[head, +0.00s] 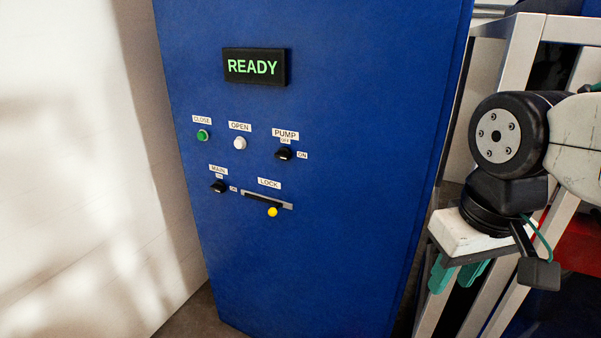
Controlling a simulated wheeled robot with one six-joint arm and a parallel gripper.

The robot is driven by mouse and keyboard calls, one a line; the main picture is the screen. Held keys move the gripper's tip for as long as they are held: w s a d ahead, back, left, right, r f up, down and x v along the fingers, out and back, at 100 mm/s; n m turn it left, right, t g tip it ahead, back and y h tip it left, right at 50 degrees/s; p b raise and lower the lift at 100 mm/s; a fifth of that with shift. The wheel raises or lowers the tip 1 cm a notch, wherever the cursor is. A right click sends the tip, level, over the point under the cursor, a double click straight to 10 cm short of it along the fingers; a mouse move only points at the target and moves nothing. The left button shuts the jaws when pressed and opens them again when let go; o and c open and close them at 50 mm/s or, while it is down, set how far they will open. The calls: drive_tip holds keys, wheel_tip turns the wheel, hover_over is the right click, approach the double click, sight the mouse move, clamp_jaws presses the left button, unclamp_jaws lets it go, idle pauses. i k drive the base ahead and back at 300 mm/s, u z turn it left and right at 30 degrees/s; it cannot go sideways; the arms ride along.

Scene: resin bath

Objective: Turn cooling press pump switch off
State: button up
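The pump switch (284,154) is a small black rotary knob on the blue cabinet front, below the PUMP label (285,134). A small OFF label is above the knob and an ON label (302,156) is to its right. The knob looks longer sideways, but it is too small to tell its setting surely. My gripper (456,275) hangs at the right, pointing down, well apart from the switch. Its teal fingers show below the white gripper body; their gap is not clear. I see nothing held.
The blue cabinet (320,260) also carries a READY display (253,67), a green CLOSE button (203,135), a white OPEN button (240,143), a black MAIN knob (218,186) and a yellow-knobbed LOCK lever (272,212). A pale wall stands left; a metal frame (518,55) stands right.

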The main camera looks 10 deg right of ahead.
sight(284, 153)
drive_tip(key=u, duration=1.35)
drive_tip(key=k, duration=0.8)
drive_tip(key=z, duration=0.8)
drive_tip(key=i, duration=1)
